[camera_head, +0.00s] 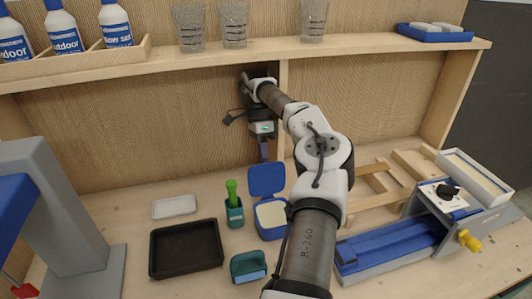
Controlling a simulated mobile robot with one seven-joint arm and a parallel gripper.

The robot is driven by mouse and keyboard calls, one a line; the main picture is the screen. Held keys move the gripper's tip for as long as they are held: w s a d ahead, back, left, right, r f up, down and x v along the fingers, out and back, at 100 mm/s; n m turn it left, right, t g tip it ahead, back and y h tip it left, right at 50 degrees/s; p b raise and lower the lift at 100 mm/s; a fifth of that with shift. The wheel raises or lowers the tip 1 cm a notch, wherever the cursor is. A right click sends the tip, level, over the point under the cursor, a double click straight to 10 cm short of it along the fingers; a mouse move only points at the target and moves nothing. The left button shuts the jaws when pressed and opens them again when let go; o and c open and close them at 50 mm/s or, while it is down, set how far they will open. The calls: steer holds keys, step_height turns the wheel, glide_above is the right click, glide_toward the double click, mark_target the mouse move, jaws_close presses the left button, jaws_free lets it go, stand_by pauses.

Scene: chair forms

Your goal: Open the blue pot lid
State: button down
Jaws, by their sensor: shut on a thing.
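The blue pot (269,232) is a small square blue box on the bench with pale contents showing inside. Its blue lid (267,181) stands raised at the back of the pot, roughly upright, with the opening uncovered. My gripper (264,157) points down from above at the lid's top edge and is shut on it. The fingertips are small here, and their exact contact with the edge is hard to see. My arm covers the pot's right front corner.
A black tray (186,248) and white dish (174,207) lie further left. A blue-grey vise (392,248) is right. A shelf (380,44) with glasses runs above.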

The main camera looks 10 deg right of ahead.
steer(key=shift+w+f+g, duration=0.15)
steer(key=shift+f+g, duration=0.25)
steer(key=shift+f, duration=0.2)
steer(key=c, duration=1.5)
jaws_free()
steer(key=shift+w, duration=0.1)
steer(key=shift+r, duration=0.2)
